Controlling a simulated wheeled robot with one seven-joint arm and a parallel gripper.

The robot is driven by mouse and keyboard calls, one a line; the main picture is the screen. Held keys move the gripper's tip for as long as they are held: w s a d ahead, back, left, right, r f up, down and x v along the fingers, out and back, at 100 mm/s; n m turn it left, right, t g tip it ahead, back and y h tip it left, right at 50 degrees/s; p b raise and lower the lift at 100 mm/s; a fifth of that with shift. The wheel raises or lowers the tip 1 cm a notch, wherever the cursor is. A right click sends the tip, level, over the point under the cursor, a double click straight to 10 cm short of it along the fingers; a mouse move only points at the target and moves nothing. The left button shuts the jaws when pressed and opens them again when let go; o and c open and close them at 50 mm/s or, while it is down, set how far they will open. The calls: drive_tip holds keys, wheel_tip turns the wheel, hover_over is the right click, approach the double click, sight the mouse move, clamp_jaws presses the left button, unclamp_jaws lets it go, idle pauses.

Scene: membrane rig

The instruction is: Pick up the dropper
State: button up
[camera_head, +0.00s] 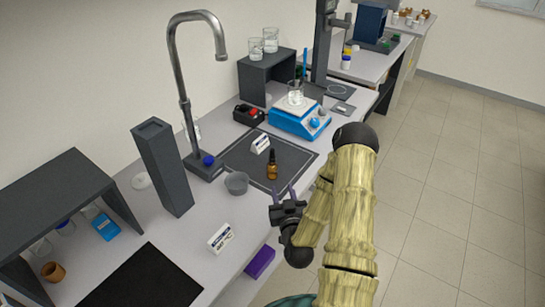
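The dropper (272,166) is a small amber bottle with a dark top. It stands upright on the dark mat (295,157) in the middle of the bench. My gripper (282,194) is just in front of it, nearer the bench's front edge. Its two thin fingers point toward the bottle and are spread apart with nothing visible between them. The fingertips look close to the bottle's base, but I cannot tell whether they touch it.
A grey cup (236,183) stands left of the dropper, and a white labelled box (260,143) lies behind it. A blue stirrer (299,119) with a beaker is at the back right. A tall faucet (183,80) and dark column (162,165) stand left.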

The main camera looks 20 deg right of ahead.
sight(273, 157)
idle(0.3)
drive_tip(key=w+b, duration=0.1)
drive_tip(key=b, duration=0.5)
drive_tip(key=shift+w+d+f, duration=0.15)
drive_tip(key=shift+w+d, duration=0.1)
drive_tip(key=shift+w, duration=0.1)
drive_tip(key=b, duration=0.6)
drive_tip(key=shift+w, duration=0.4)
drive_tip(key=w, duration=0.3)
drive_tip(key=w+d+p, duration=0.1)
drive_tip(key=w, duration=0.2)
drive_tip(key=w+d+p, duration=0.1)
drive_tip(key=w, duration=0.2)
drive_tip(key=shift+w+r, duration=0.2)
drive_tip(key=shift+w, duration=0.05)
drive_tip(key=shift+w, duration=0.1)
